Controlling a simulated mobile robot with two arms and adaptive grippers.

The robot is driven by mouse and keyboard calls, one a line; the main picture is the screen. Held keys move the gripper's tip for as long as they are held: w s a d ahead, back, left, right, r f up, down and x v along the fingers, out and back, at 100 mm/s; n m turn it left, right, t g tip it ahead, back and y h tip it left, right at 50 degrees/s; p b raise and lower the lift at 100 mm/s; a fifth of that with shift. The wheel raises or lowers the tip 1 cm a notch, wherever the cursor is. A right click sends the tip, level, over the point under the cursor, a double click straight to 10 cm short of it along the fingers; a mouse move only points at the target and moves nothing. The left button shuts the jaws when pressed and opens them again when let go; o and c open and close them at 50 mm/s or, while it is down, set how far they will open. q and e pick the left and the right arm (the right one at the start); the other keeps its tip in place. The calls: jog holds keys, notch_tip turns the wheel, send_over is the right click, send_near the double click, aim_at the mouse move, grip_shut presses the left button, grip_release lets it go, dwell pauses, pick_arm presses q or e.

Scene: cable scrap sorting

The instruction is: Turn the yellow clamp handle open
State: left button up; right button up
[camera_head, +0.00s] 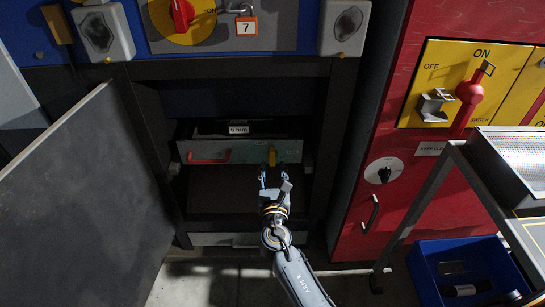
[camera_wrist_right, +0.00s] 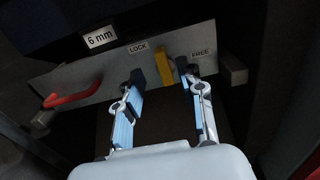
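The yellow clamp handle (camera_head: 272,156) stands upright on the grey front panel (camera_head: 240,152) inside the open cabinet. In the right wrist view the yellow handle (camera_wrist_right: 164,69) sits between the LOCK label (camera_wrist_right: 138,47) and the FREE label (camera_wrist_right: 201,53), tilted a little. My right gripper (camera_head: 272,178) is just in front of the panel, below the handle. In the wrist view my right gripper (camera_wrist_right: 160,88) has its fingers spread, with the handle in the gap beyond the fingertips, nearer the right finger. Contact cannot be told. My left gripper is not in view.
The open cabinet door (camera_head: 85,200) stands at left. A red cabinet with a switch lever (camera_head: 468,95) and a blue bin (camera_head: 430,270) are at right.

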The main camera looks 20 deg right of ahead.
aim_at(272, 154)
jog(key=b+x, duration=0.1)
jog(key=x, duration=0.5)
jog(key=shift+w+f, duration=0.1)
jog(key=shift+w, duration=0.15)
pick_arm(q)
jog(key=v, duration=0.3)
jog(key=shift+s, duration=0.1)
pick_arm(e)
grip_shut()
